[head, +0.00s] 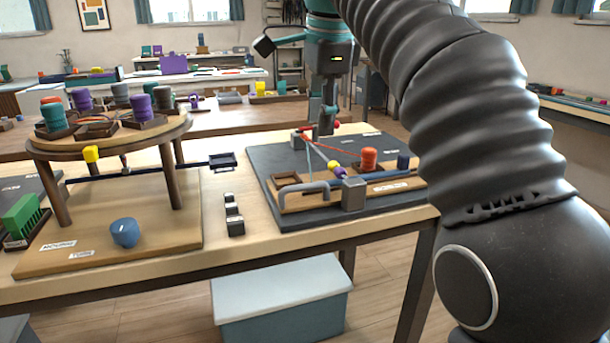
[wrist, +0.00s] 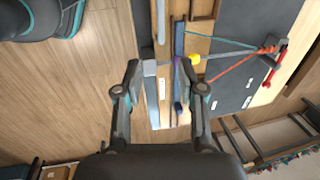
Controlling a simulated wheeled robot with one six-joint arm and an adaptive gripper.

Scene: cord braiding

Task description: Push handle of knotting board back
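The knotting board is a wooden board (head: 308,198) on a dark grey mat (head: 265,158), at the right of the table. A light grey bar handle (head: 302,187) runs along its near edge beside a grey block (head: 354,194). My gripper (head: 326,128) points down over the far part of the mat in the head view; its fingertips are hard to make out there. In the wrist view my gripper (wrist: 161,68) is open, with the grey block (wrist: 149,68) and board edge seen between the fingers. Nothing is visibly held. Whether it touches the board cannot be told.
Red and teal cords run from a red clamp (wrist: 271,50) to yellow and purple bobbins (head: 335,168). An orange spool (head: 369,159) stands on the board. At left are a round stand (head: 110,138) with spools and a blue cup (head: 125,232).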

